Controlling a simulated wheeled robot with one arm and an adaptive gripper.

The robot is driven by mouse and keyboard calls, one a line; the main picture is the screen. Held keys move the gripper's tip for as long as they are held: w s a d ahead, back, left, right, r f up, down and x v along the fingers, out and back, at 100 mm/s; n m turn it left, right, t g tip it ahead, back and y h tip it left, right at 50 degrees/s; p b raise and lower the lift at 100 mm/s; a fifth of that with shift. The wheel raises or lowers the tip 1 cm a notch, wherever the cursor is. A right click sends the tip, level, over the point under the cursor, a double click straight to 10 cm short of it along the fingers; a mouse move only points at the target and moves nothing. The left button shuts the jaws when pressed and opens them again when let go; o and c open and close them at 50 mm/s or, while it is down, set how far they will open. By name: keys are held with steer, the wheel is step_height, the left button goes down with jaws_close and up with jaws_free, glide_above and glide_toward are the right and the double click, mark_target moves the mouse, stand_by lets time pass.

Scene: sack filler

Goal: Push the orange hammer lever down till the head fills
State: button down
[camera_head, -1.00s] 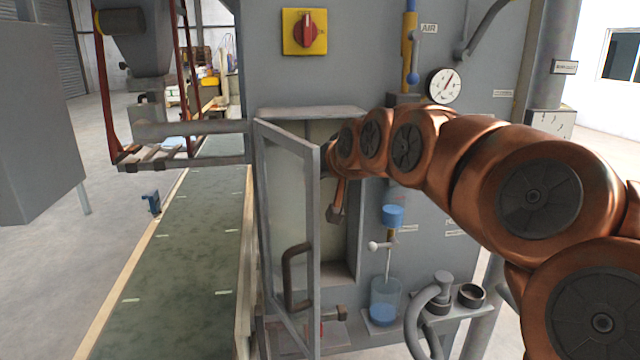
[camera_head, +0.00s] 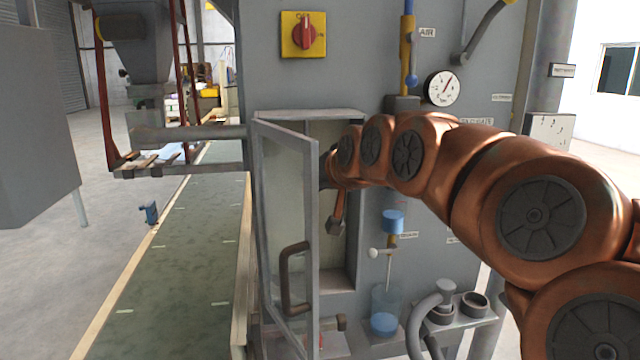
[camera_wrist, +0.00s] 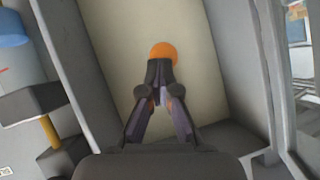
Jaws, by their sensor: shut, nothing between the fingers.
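An orange rounded piece (camera_wrist: 163,51), which looks like the end of the hammer lever, shows in the wrist view inside a pale-walled recess. My gripper (camera_wrist: 160,70) is shut and empty, its tips right at the near side of this piece. They look close or touching; I cannot tell which. The rest of the lever is hidden. In the head view my arm reaches into the open cabinet (camera_head: 353,262), and its end is partly behind the glazed door. A small orange-brown piece with a grey end (camera_head: 336,226) hangs below my arm; I cannot tell what it belongs to.
The glazed cabinet door (camera_head: 283,235) stands open left of my arm. A pressure gauge (camera_head: 442,88), a blue-capped valve (camera_head: 392,222) and a clear cup with blue liquid (camera_head: 384,323) are to the right. A conveyor belt (camera_head: 180,270) runs along the left.

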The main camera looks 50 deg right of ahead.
step_height(320, 180, up, 10)
stand_by(0.7)
stand_by(1.4)
